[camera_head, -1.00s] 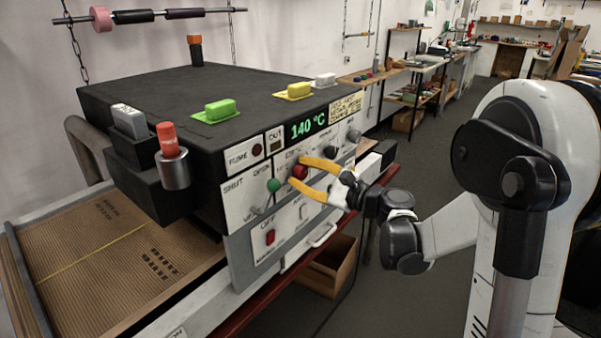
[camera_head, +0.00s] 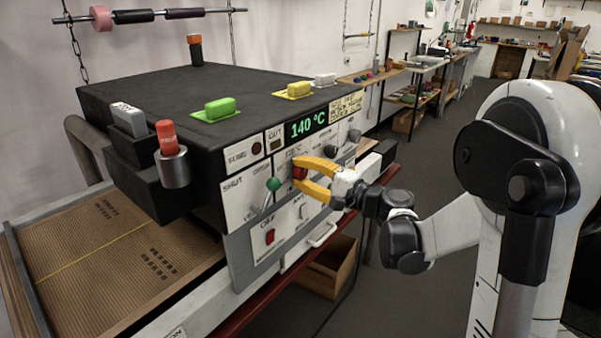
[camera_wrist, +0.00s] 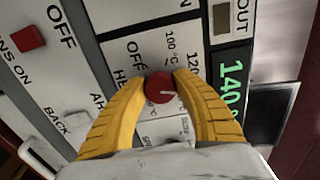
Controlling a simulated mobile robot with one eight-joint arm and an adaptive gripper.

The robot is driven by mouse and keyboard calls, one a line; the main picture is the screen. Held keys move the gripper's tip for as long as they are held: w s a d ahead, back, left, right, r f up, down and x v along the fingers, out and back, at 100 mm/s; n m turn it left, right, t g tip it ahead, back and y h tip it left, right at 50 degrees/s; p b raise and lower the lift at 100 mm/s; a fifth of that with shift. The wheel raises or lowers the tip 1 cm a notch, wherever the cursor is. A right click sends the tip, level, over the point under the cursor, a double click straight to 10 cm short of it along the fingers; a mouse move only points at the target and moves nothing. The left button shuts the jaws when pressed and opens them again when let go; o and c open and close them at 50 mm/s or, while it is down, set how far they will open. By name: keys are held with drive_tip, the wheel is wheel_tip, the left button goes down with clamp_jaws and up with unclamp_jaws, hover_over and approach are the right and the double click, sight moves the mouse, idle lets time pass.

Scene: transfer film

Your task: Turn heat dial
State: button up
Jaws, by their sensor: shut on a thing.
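The red heat dial (camera_head: 299,172) is on the front panel of the black machine (camera_head: 245,200), below a green display (camera_head: 308,124) reading 140 °C. My gripper (camera_head: 299,177) has its yellow fingers closed around the dial. In the wrist view the dial (camera_wrist: 159,88) sits between the two fingertips of my gripper (camera_wrist: 160,90), with a pale pointer mark on its face. Printed temperature marks, among them 100 °C, show beside it. The fingers hide part of the dial and scale in the head view.
A green-knobbed lever (camera_head: 273,184) is just left of the dial. A red switch (camera_head: 270,236) is lower on the panel. Dark knobs (camera_head: 332,152) are to the right. A cardboard box (camera_head: 328,268) stands under the machine. The floor at right is open.

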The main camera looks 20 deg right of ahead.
drive_tip(key=shift+n, duration=1.5)
drive_tip(key=o, duration=1.2)
drive_tip(key=shift+w, duration=0.1)
drive_tip(key=v, duration=1.2)
